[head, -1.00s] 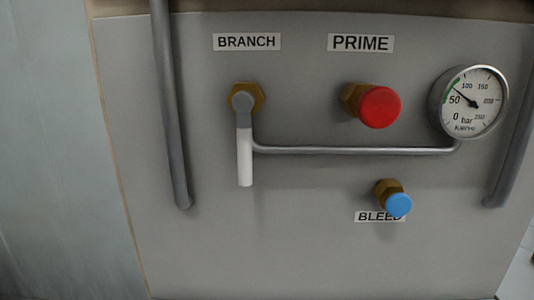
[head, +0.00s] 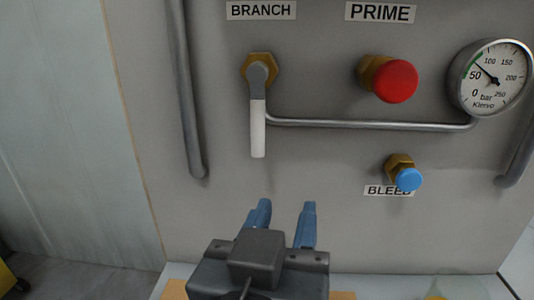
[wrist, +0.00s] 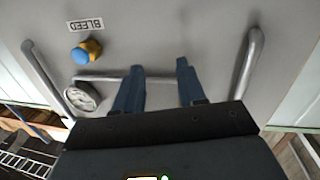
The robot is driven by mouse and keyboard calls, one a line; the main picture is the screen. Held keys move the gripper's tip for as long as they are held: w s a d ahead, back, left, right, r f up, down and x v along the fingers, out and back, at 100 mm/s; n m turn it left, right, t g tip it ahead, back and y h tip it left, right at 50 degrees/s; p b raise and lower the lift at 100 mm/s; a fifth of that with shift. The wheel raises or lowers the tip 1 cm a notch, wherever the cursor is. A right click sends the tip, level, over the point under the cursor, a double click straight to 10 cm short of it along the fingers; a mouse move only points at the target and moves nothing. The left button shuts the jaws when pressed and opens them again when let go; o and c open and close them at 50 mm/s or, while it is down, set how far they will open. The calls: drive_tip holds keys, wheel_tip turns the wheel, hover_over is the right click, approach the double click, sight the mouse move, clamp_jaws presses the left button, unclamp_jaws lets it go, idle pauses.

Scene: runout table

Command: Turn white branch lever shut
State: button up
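The white branch lever (head: 258,128) hangs straight down from its brass nut (head: 259,69), under the BRANCH label (head: 261,10). Its upper part is grey and its lower sleeve white. My gripper (head: 285,209) is at the bottom of the head view, below and a little right of the lever's tip in the picture, apart from it. Its two blue fingers are spread with nothing between them. In the wrist view my gripper (wrist: 160,68) points at the panel, which appears turned over. I cannot make out the lever there.
A thin pipe (head: 370,125) runs from the branch valve to the gauge (head: 490,77). The red PRIME knob (head: 396,82) and blue BLEED knob (head: 409,180) stand out to the right. A grey vertical bar (head: 186,100) is left of the lever. The panel below the lever is bare.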

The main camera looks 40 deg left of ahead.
drive_tip(key=m, duration=0.1)
approach(255, 130)
drive_tip(key=x, duration=0.3)
drive_tip(key=shift+t, duration=0.3)
drive_tip(key=p+x, duration=0.1)
drive_tip(key=x, duration=0.7)
drive_tip(key=shift+f, duration=0.2)
drive_tip(key=shift+s, duration=0.1)
clamp_jaws()
